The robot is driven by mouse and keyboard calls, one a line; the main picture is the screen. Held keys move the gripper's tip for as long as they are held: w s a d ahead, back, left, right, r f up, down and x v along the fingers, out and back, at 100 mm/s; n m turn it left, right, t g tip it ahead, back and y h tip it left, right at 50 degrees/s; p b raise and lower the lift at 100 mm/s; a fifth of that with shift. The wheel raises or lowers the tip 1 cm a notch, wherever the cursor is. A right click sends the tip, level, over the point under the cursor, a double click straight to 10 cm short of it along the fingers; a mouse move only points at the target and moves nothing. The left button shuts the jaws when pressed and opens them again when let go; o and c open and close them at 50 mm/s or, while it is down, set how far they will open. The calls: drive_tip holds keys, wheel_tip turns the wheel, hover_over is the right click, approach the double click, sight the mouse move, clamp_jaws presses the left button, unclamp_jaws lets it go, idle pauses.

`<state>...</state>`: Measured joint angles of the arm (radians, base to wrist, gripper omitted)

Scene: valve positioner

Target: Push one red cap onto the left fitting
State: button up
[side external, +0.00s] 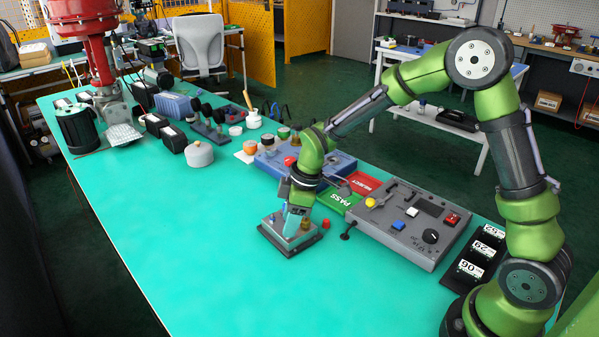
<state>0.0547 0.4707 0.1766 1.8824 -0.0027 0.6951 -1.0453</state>
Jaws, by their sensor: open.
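My gripper (293,222) points down, open, over a low grey block with a dark base (273,236) on the teal table. A small brass-coloured part (306,225) shows on the block's right side, right beside my fingers. A small red cap (325,224) sits just right of the block, apart from my gripper. Another small red piece (289,161) shows by the blue unit (338,163) behind my wrist. My wrist hides part of that unit. I cannot tell which part is the left fitting, or whether anything is between my fingers.
A grey control box (415,225) with knobs and buttons stands right of my gripper. Green PASS (338,201) and red REJECT (362,183) cards lie behind. Jars, a grey round pot (199,155) and a red valve actuator (97,50) stand farther back. The table's front left is clear.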

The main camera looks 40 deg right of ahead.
drive_tip(key=v, duration=1.5)
drive_tip(key=s+r+m+t, duration=0.2)
drive_tip(key=s+m, duration=0.4)
drive_tip(key=s, duration=0.2)
drive_tip(key=s+d+r+m+t, duration=0.1)
drive_tip(key=s+r+m+t, duration=0.1)
drive_tip(key=s+m, duration=0.5)
drive_tip(key=s+t, duration=0.1)
drive_tip(key=s, duration=0.1)
drive_tip(key=shift+s, duration=0.3)
